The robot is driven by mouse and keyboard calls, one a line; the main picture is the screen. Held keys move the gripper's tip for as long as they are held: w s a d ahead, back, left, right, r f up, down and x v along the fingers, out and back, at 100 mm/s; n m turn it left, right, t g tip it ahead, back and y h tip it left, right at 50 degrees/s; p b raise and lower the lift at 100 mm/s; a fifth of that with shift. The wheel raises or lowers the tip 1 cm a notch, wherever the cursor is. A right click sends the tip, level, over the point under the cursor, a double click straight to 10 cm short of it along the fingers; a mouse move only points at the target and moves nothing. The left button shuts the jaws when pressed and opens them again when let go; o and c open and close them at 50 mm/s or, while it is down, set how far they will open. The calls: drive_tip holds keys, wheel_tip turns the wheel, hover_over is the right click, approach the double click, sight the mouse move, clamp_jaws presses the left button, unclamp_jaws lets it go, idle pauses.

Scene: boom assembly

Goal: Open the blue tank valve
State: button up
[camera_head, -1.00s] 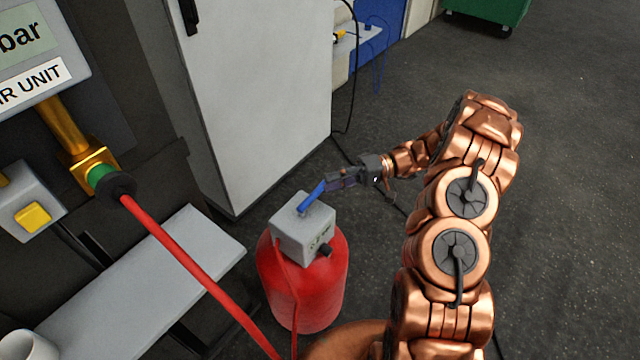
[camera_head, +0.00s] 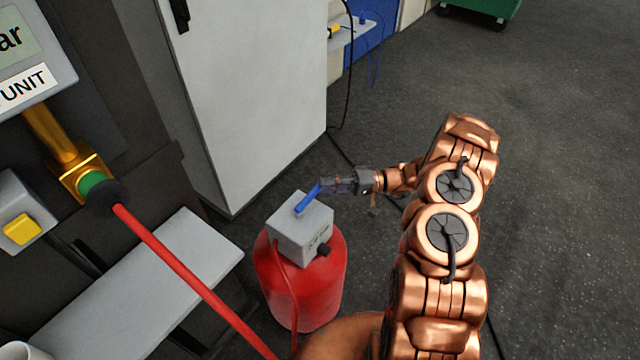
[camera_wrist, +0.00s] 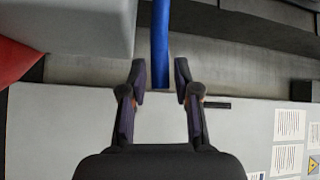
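The blue valve handle (camera_head: 308,199) is a slim bar rising at a tilt from the top of a grey box (camera_head: 301,229) on the red tank (camera_head: 300,283). My gripper (camera_head: 325,186) is at the handle's upper end in the head view. In the wrist view the blue handle (camera_wrist: 160,45) comes down from the top edge, and its end lies between the fingertips of my gripper (camera_wrist: 160,75). The fingers are apart, with a visible gap on each side of the bar. The grey box also shows at upper left there (camera_wrist: 70,25).
A grey cabinet (camera_head: 255,90) stands behind the tank. A grey bench (camera_head: 150,285) and a red hose (camera_head: 185,275) are at the left. A green container (camera_head: 480,8) is at the back. The dark floor (camera_head: 560,180) on the right is open.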

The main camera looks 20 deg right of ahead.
drive_tip(key=shift+w+a, duration=0.2)
drive_tip(key=shift+a, duration=0.85)
clamp_jaws()
